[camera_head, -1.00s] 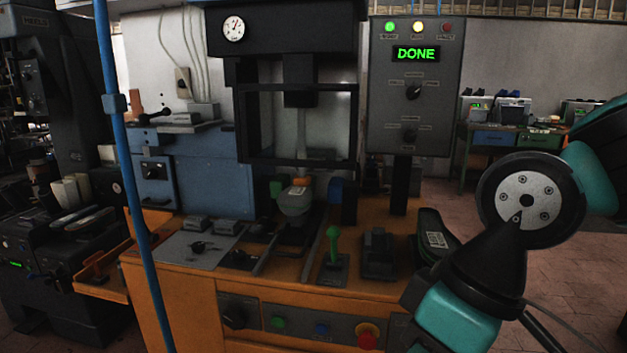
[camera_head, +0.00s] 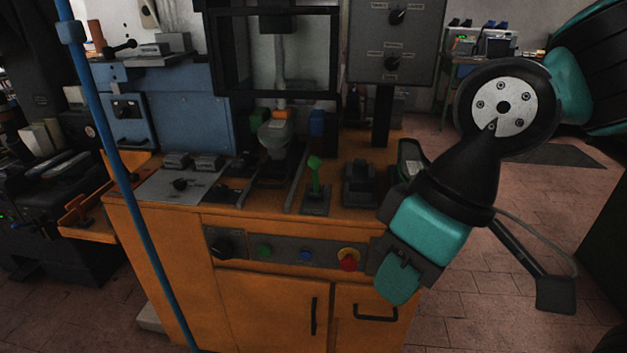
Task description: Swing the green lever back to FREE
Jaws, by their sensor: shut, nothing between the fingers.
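The green lever (camera_head: 315,178) stands nearly upright on a small dark base plate on the orange bench top, near the middle of the head view. No FREE marking can be read at this size. My gripper (camera_head: 399,284) hangs at the bench's front right corner, below and to the right of the lever and clear of it. Its teal fingers are together with nothing seen between them. Part of the bench front behind it is hidden.
A red stop button (camera_head: 347,261) sits just left of my gripper on the front panel. A dark block (camera_head: 360,185) stands right of the lever. The caged press (camera_head: 277,95) rises behind. A blue pole (camera_head: 118,170) crosses the left.

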